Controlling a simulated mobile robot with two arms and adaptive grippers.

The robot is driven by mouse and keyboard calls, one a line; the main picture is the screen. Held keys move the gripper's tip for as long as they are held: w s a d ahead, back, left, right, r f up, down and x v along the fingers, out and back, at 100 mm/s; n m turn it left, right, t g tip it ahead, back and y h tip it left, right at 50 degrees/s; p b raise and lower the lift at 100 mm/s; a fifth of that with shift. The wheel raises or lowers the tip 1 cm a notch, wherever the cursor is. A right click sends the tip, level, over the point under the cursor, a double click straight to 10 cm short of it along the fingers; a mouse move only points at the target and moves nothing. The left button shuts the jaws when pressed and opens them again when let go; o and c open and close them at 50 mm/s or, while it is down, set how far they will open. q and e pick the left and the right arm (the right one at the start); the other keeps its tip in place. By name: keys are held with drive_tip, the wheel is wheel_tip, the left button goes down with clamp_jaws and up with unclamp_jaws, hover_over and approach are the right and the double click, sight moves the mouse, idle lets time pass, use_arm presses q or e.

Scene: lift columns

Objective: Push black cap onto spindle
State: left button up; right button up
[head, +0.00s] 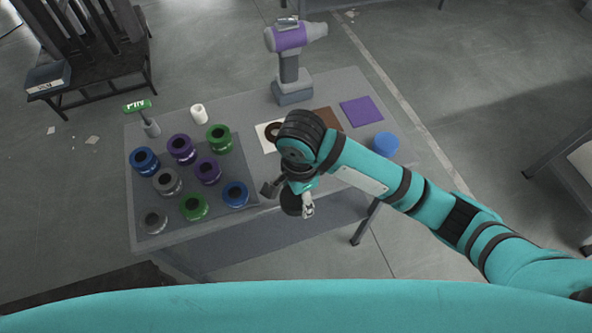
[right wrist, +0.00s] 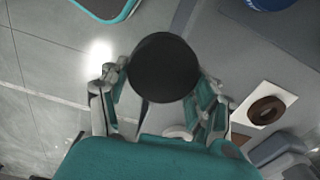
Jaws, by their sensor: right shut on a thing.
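My right gripper (head: 291,196) is over the front edge of the grey table, right of the spools. In the right wrist view my right gripper (right wrist: 160,92) has its fingers on either side of a round black cap (right wrist: 163,66) and is shut on it. The cap's flat dark face points toward the wrist camera. In the head view the cap (head: 290,203) shows as a dark shape below the wrist, partly hidden by the gripper. I cannot make out which thing is the spindle. My left gripper is not in view.
The grey table (head: 140,240) bears blue, purple, green and grey spools on a dark mat (head: 240,148). A purple and grey drill-like tool (head: 288,62) stands at the back. A brown ring (right wrist: 266,110) lies on a white card. A blue round thing (head: 385,144) stands at the right.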

drive_tip(key=s+r+p, duration=0.2)
drive_tip(key=s+p, duration=0.1)
drive_tip(key=s, duration=0.3)
drive_tip(key=shift+s+d+r, duration=0.2)
drive_tip(key=shift+d, duration=0.05)
